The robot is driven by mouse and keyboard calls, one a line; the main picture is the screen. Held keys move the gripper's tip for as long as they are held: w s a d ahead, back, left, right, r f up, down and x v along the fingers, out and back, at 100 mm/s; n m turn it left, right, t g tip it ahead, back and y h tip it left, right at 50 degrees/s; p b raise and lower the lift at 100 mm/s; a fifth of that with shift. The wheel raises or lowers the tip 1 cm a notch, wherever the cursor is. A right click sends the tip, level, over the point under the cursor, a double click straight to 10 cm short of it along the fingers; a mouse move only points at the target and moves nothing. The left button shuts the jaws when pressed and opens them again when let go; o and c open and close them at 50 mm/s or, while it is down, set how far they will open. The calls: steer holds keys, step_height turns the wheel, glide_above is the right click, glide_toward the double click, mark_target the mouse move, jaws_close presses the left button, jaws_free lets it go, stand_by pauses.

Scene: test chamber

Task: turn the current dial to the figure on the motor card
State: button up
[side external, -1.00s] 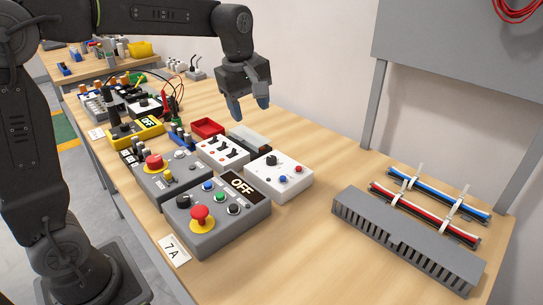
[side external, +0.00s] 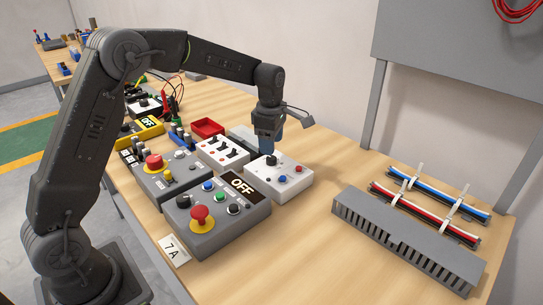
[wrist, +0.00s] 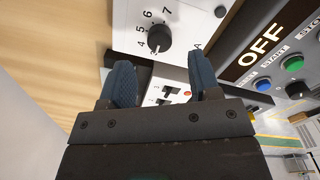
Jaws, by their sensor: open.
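The current dial is a black knob (wrist: 159,37) on a white box (side external: 292,186), with figures including 4, 5, 6 and 7 printed around it. In the wrist view its white mark points towards the lower edge, away from the 7. The knob (side external: 272,160) also shows in the side view, partly behind my gripper. The motor card (side external: 175,249) reads "7 A" and lies at the table's front edge. My gripper (side external: 270,150) is above the dial; in the wrist view its blue fingers (wrist: 164,72) are spread apart with nothing between them.
A grey box (side external: 215,222) with an "OFF" display, a red stop button and other buttons stands in front of the white box. A white switch box (side external: 222,152) is to the left. A grey slotted duct (side external: 405,243) lies right, with bare wood between.

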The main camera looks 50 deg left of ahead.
mark_target(272, 158)
step_height(272, 158, down, 5)
steer(key=shift+w+f, duration=0.1)
stand_by(0.3)
steer(key=c, duration=0.9)
